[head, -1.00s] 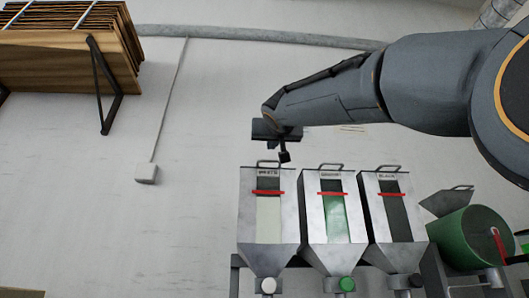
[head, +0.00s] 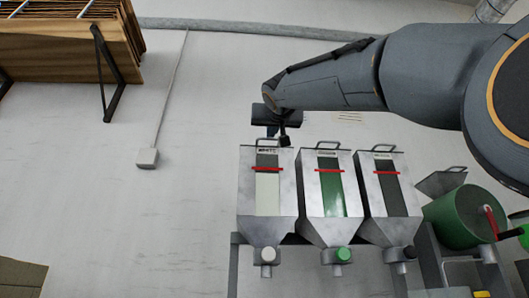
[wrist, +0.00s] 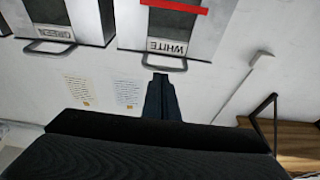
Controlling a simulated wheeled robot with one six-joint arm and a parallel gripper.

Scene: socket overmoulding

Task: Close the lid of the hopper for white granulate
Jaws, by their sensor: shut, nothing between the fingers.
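The hopper for white granulate (head: 281,190) is the leftmost of three metal hoppers in the head view. It has a pale window strip crossed by a red bar and a loop handle at its top edge. In the wrist view the picture is upside down, and the white hopper (wrist: 130,32) shows its "WHITE" label and the handle (wrist: 152,65). My gripper (head: 279,139) is at the top of this hopper, overlapping the handle. In the wrist view its shut, empty fingers (wrist: 162,82) point at the handle; contact cannot be told. The lid's angle is unclear.
The green-granulate hopper (head: 308,190) and the black-granulate hopper (head: 374,190) stand close on the right, with similar handles. A green drum (head: 462,218) is further right. A wooden shelf (head: 60,40) hangs upper left. The wall left of the hoppers is mostly clear.

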